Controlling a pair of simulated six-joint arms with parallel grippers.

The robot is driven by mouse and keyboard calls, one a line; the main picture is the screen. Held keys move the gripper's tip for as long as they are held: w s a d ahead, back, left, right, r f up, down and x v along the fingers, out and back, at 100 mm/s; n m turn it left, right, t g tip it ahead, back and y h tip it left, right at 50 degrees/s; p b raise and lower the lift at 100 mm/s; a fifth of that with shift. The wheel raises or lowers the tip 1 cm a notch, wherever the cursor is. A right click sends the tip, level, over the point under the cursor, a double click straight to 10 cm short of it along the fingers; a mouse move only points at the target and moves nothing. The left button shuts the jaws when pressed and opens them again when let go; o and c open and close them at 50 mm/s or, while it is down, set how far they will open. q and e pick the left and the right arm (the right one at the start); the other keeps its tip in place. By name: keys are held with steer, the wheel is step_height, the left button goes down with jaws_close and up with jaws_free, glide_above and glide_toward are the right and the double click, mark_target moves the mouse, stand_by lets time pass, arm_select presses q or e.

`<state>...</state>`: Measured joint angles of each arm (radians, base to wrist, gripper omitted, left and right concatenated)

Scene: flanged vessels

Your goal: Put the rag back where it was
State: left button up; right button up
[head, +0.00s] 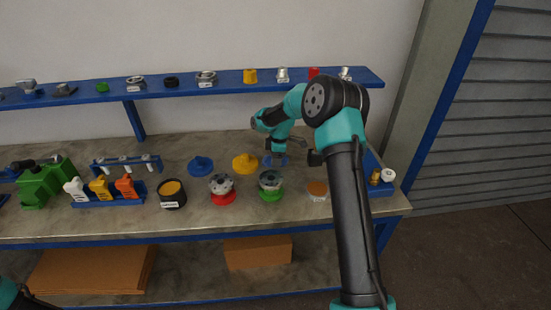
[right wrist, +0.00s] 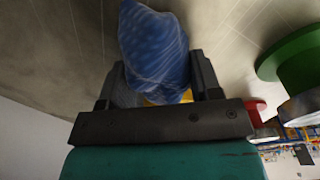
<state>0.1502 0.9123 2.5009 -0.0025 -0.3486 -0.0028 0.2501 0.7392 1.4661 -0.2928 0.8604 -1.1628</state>
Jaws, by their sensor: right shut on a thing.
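The blue rag (right wrist: 152,42) is bunched between the two dark fingers of my right gripper (right wrist: 162,80) in the right wrist view. The gripper is shut on it, and the cloth stands out past the fingertips. In the head view my right gripper (head: 277,157) is low over the back right of the bench, with a bit of blue at its tips. I cannot tell whether the cloth touches the bench top. Of my left arm only a teal and dark piece shows at the bottom left corner of the head view; its jaws cannot be made out.
On the bench (head: 150,228), a green flanged vessel (head: 270,186) and a red one (head: 222,188) stand in front of the gripper. A yellow flange (head: 245,163) and a blue one (head: 200,165) lie left of it. A shelf (head: 220,84) with small parts runs behind.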

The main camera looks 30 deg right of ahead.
steer(key=shift+f, duration=0.15)
steer(key=o, duration=1)
steer(key=r, duration=0.4)
steer(key=d+r, duration=0.1)
steer(key=r, duration=0.7)
steer(key=shift+s+d+r, duration=0.15)
steer(key=shift+s+d, duration=0.05)
